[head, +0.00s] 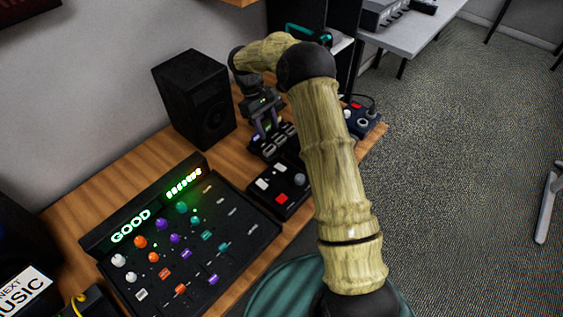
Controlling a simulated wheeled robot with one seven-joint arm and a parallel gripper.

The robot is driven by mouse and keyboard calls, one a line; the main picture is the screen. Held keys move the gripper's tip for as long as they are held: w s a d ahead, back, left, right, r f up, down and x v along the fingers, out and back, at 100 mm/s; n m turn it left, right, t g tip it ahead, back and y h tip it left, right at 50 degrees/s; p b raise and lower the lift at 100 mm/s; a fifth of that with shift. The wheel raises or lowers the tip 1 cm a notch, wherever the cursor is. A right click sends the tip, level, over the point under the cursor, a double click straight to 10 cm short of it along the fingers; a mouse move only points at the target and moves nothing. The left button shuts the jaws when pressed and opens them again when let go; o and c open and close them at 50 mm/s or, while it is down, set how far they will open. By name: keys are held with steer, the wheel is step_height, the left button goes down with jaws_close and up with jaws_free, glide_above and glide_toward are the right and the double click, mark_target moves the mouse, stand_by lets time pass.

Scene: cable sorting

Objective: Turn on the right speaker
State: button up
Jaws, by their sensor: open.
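A black box speaker (193,98) stands on the wooden desk against the wall, left of my arm. Its round cone faces the front right. No switch or lit light can be made out on it, and its back is hidden. My gripper (268,132) is open and points down, to the right of the speaker and apart from it in the picture. It is over or just behind a small dark device with grey keys (274,142). I see nothing between the fingers.
A mixer (232,262) with coloured knobs and a lit "GOOD" display (131,226) fills the front of the desk (150,160). A small control box (283,188) with a red button sits beside it. Another box (362,122) is at the desk's right edge. Bare desk lies between mixer and speaker.

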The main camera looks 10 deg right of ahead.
mark_target(283, 168)
steer(key=p+x, duration=0.1)
steer(key=x, duration=1.3)
steer(key=shift+f, duration=0.35)
